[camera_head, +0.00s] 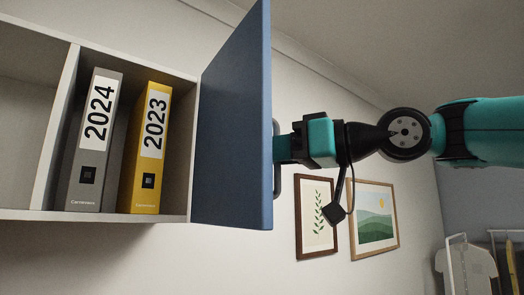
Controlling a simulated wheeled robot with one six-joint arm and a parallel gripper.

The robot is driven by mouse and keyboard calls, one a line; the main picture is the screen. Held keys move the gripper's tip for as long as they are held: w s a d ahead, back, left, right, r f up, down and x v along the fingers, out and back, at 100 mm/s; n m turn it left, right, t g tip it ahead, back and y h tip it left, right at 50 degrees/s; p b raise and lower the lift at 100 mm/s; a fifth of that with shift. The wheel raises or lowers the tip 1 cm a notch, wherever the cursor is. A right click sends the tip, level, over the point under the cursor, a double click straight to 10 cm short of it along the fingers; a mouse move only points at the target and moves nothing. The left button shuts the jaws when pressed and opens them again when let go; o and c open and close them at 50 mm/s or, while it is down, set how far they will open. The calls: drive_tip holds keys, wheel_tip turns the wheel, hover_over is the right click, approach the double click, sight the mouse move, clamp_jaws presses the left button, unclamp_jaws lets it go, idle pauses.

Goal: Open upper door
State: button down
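The blue upper door (232,130) stands wide open, swung out from the right side of the wall cabinet. Its grey bar handle (277,186) is on the outer face, seen nearly edge-on along the door's right edge. My gripper (283,150), teal and black, reaches in from the right with its fingers at the middle of the handle. The near finger covers part of the handle. The far finger and the gap between them are hidden, so I cannot see how tightly they close.
The open cabinet (192,205) holds a grey 2024 binder (86,180) and a yellow 2023 binder (148,185). Two framed pictures, a plant print (315,218) and a landscape (374,221), hang below my arm. Shirts (467,272) hang at the lower right.

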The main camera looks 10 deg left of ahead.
drive_tip(key=shift+w+d+r+p, duration=0.15)
drive_tip(key=shift+w+d, duration=0.3)
drive_tip(key=shift+w, duration=0.25)
drive_tip(key=shift+w+d+f+p, duration=0.15)
drive_tip(key=shift+w+d, duration=0.3)
drive_tip(key=shift+w, duration=0.25)
drive_tip(key=shift+r, duration=0.1)
drive_tip(key=c, duration=1.2)
unclamp_jaws()
